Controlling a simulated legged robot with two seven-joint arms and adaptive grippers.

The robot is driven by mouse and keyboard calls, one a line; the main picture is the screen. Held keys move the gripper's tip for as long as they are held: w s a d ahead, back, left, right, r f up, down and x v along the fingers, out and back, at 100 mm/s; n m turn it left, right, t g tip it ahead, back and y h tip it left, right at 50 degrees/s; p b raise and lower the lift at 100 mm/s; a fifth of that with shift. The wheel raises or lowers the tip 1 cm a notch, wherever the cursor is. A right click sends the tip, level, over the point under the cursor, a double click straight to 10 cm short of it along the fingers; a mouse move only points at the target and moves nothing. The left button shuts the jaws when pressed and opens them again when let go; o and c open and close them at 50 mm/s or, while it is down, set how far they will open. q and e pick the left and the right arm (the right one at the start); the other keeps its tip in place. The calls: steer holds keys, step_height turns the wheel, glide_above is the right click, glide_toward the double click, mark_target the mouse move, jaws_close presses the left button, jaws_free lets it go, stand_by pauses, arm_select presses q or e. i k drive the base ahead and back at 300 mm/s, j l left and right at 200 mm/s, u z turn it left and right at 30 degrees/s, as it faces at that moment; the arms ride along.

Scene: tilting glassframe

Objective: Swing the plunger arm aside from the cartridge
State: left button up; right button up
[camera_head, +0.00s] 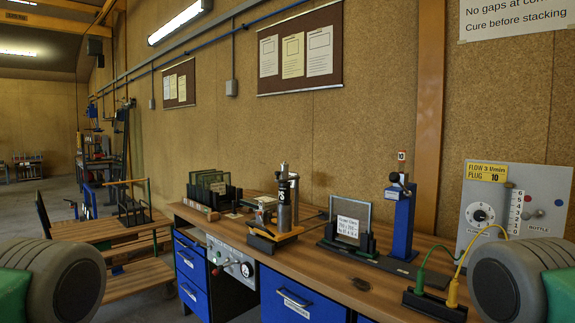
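A silver upright cylinder (284,205), which looks like the cartridge, stands on the bench in a low yellow-orange and dark base (272,238). Neither of my grippers is in view.
A framed glass pane (348,218) and a blue post (402,222) stand right of the cylinder. A rack of panes (212,190) stands left. A control panel (515,210) and a black socket block (434,304) with green and yellow leads are at right. Blue drawers (288,299) are below.

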mark_target(284, 174)
steer(key=i+j+z, duration=0.1)
steer(key=z, duration=0.6)
steer(key=i+j+z, duration=0.25)
steer(key=j, duration=0.4)
steer(key=i+j+z, duration=0.1)
steer(key=i+j, duration=0.15)
steer(key=i+j+z, duration=0.15)
steer(key=j, duration=0.3)
steer(key=i+j+z, duration=0.1)
steer(key=j, duration=0.25)
steer(key=i+j+z, duration=0.15)
steer(key=j, duration=0.25)
steer(key=i+j, duration=0.15)
steer(key=j, duration=0.25)
steer(key=i+j, duration=0.1)
steer(key=j, duration=0.35)
steer(key=i+j, duration=0.15)
steer(key=j, duration=0.25)
